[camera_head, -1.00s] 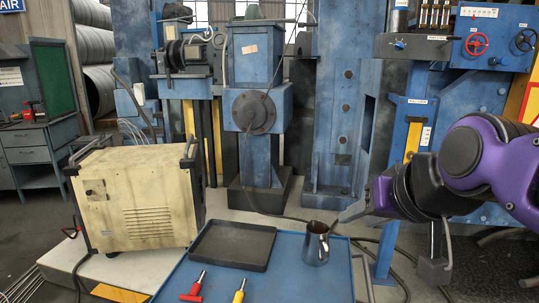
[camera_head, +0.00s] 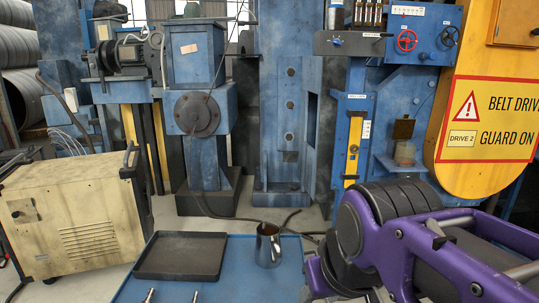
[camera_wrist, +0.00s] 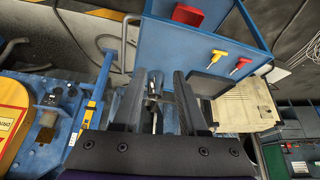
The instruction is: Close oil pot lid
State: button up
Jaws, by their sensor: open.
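The oil pot (camera_head: 404,153) is a small pale, clear-looking cup on a ledge of the blue machine at the right in the head view. Its dark, squarish lid (camera_head: 403,129) stands raised above the cup, so it looks open. The pot also shows small and tilted at the left of the wrist view (camera_wrist: 47,120). My gripper (camera_wrist: 159,75) is open in the wrist view, with two dark fingers apart and nothing held. It is well away from the pot. In the head view its fingertips cannot be made out behind my purple arm.
A metal jug (camera_head: 268,246) and a black tray (camera_head: 181,257) stand on the blue cart (camera_head: 236,285). A yellow guard (camera_head: 490,125) is right of the pot. A cream machine (camera_head: 75,222) stands at the left.

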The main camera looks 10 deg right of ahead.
aim_at(403, 129)
jog(key=k+l, duration=0.35)
jog(key=l, duration=0.25)
jog(key=k+l, duration=0.2)
jog(key=l+z, duration=0.15)
jog(key=l, duration=0.75)
jog(key=i+l, duration=0.25)
jog(key=l, duration=0.15)
jog(key=i+l+z, duration=0.1)
jog(key=l, duration=0.3)
jog(key=i, duration=0.1)
